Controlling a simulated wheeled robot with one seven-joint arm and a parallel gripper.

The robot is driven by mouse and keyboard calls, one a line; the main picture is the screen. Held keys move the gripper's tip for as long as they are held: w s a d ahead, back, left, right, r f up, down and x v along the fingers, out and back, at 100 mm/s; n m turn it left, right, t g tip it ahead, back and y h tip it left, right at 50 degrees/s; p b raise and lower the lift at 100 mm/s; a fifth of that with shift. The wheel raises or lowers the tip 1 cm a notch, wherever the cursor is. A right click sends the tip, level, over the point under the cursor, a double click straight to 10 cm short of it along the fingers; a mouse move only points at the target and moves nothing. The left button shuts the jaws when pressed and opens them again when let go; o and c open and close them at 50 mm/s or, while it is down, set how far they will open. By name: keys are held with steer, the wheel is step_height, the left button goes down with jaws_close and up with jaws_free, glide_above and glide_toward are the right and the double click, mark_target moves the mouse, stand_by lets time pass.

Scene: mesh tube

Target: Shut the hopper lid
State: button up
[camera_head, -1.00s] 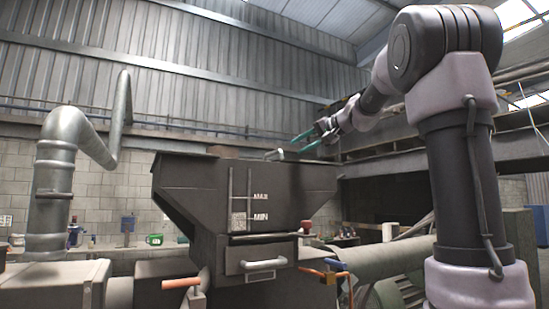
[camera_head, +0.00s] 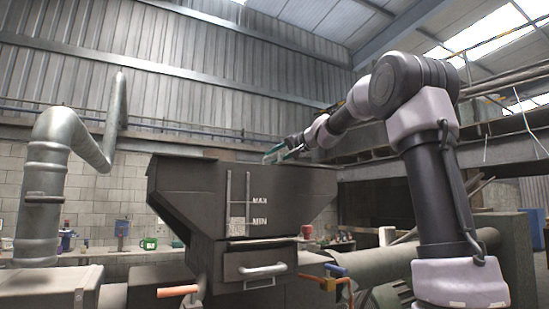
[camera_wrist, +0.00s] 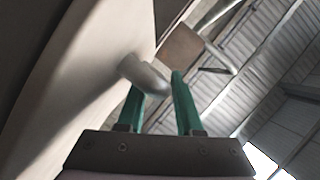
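The dark grey hopper (camera_head: 195,190) stands in the middle of the head view, with MAX and MIN marks on its front. Its top edge is seen nearly side-on, so the lid's angle cannot be told there. My gripper (camera_head: 272,153) is at the hopper's top edge, right of its middle. In the wrist view, a pale surface (camera_wrist: 60,70), apparently the lid, fills the left side. A grey rounded handle (camera_wrist: 145,75) projects from it and overlaps the left fingertip. The green fingers of my gripper (camera_wrist: 160,82) are apart; contact with the handle is unclear.
A silver bent pipe (camera_head: 42,190) rises at the left. A front handle (camera_head: 262,270), an orange lever (camera_head: 178,291) and a blue-ended valve (camera_head: 335,270) are low on the machine. A beam crosses behind my arm.

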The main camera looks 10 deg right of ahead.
jaws_close()
steer(key=shift+f, duration=0.1)
stand_by(1.4)
